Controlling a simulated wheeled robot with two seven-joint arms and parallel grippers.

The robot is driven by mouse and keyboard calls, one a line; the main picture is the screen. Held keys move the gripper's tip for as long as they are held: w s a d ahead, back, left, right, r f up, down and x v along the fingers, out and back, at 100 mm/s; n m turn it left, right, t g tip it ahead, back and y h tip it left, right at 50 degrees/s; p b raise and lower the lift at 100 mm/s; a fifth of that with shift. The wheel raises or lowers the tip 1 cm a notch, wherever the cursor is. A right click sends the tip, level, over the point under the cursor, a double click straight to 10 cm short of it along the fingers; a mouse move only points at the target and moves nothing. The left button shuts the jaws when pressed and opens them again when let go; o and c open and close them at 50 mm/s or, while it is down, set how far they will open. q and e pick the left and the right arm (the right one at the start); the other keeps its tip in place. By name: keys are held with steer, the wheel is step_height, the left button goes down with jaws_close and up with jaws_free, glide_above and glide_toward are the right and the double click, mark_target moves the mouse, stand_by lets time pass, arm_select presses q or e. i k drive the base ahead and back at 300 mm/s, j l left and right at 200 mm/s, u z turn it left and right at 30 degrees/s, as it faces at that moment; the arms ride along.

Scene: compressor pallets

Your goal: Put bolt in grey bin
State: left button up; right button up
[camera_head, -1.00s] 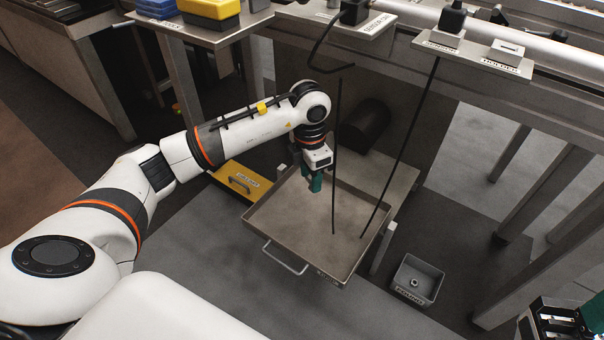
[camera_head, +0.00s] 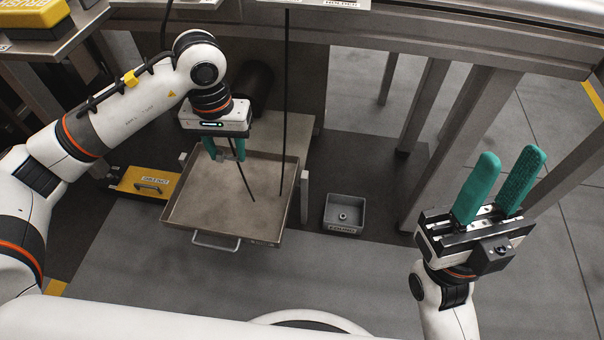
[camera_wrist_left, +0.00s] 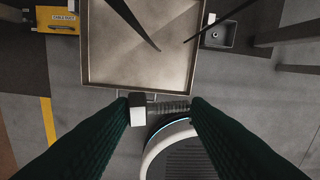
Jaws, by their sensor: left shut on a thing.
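My left gripper (camera_head: 226,157) hangs above the metal tray (camera_head: 181,216), pointing down. In the left wrist view its two green fingers are shut on a bolt (camera_wrist_left: 172,108) with a pale block-like head and a grey threaded shaft, lying crosswise between the fingertips. The small grey bin (camera_head: 331,222) stands on the floor to the right of the tray, apart from the gripper. It also shows in the left wrist view (camera_wrist_left: 208,43), at top right, with a small round part inside. My right gripper (camera_head: 510,160) is at the right, fingers up, open and empty.
The tray has a front handle (camera_head: 215,245). Thin dark rods (camera_head: 285,100) come down over it. A yellow case (camera_head: 136,183) lies left of the tray. Table legs (camera_head: 440,130) stand right of the bin. The floor in front is clear.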

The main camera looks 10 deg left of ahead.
mark_target(342, 213)
steer(key=i+j+z, duration=0.1)
steer(key=z, duration=0.95)
steer(key=i+z, duration=0.1)
steer(key=i, duration=0.4)
